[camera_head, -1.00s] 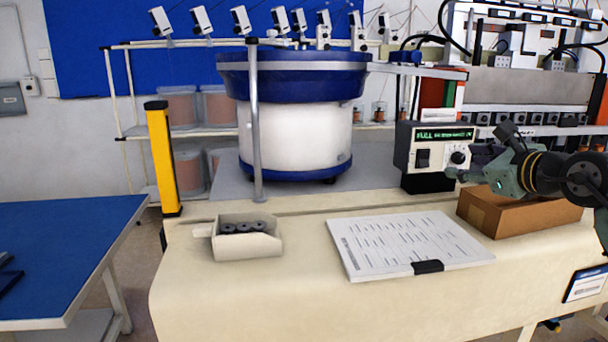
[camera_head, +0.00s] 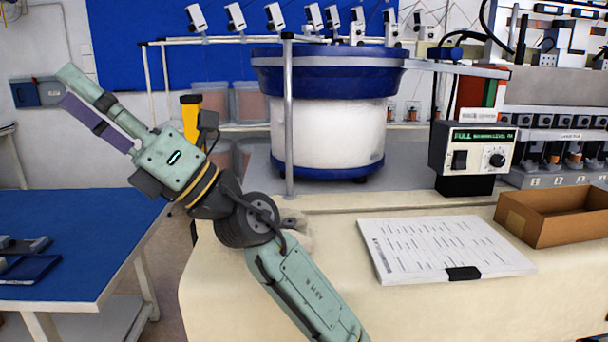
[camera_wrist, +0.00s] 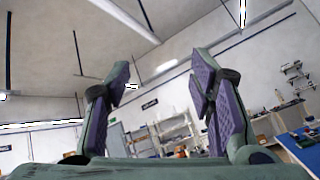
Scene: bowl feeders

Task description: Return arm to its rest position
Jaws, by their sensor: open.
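My gripper (camera_head: 84,98) is raised at the left in the head view, above the blue-topped table, and points up and to the left. My forearm crosses the front left of the beige workbench. In the wrist view, my gripper (camera_wrist: 163,88) has its two purple-padded fingers spread apart with nothing between them. Past the fingers that view shows the ceiling, distant shelves and part of a blue table.
The blue-topped table (camera_head: 75,228) stands at the left. On the beige workbench (camera_head: 420,315) are a clipboard sheet (camera_head: 435,245), a cardboard box (camera_head: 555,226) and a control box (camera_head: 475,150). A bowl feeder (camera_head: 330,125) stands behind. A yellow post (camera_head: 190,115) is close behind my gripper.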

